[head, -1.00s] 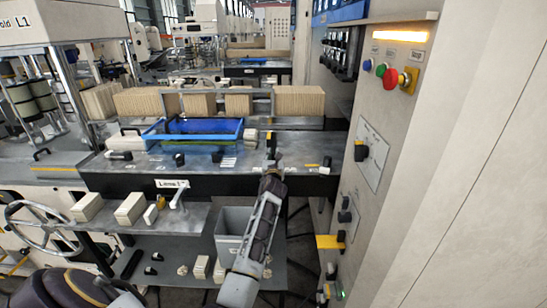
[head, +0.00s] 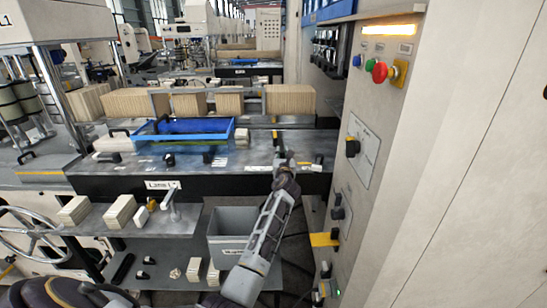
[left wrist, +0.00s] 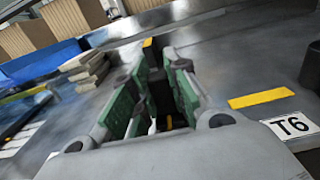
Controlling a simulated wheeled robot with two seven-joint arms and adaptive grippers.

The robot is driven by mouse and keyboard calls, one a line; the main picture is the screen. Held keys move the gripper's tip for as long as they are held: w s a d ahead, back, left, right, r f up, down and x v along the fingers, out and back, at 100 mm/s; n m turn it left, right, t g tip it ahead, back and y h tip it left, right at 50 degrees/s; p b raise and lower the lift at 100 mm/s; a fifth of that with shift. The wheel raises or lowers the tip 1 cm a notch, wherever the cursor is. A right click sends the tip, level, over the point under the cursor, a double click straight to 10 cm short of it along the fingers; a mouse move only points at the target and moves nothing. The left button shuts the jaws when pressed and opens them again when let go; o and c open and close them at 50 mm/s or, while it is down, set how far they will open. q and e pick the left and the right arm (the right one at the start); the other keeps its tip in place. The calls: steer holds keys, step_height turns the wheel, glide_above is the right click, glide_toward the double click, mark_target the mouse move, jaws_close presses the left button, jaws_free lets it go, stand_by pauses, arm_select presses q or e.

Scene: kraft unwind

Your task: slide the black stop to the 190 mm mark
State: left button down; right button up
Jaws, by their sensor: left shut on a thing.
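My left gripper (head: 281,157) is over the right part of the grey bench top in the head view. In the left wrist view its green-padded fingers (left wrist: 158,92) are closed around a dark upright piece (left wrist: 157,88), which appears to be the black stop. A small yellow patch (left wrist: 148,43) shows just beyond the fingertips. In the head view the held piece is mostly hidden by the gripper. No scale numbers can be read, so I cannot tell which mark the stop is at. My right gripper is not in view.
A yellow strip (left wrist: 262,98) and a T6 label (left wrist: 291,125) lie right of the fingers. A blue tray (head: 185,127) stands left on the bench. A grey bin (head: 228,222) sits below. The pale control cabinet (head: 400,170) bounds the right side.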

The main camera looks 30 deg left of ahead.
arm_select(q)
steer(key=c, duration=1.4)
jaws_free()
steer(key=shift+c, duration=0.2)
steer(key=shift+o, duration=0.4)
steer(key=shift+s+d+f, duration=0.1)
steer(key=shift+s+d, duration=0.1)
steer(key=shift+s, duration=0.05)
steer(key=v, duration=1.1)
steer(key=shift+s, duration=0.2)
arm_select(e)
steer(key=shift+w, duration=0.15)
arm_select(q)
steer(key=shift+d, duration=0.15)
steer(key=shift+f, duration=0.1)
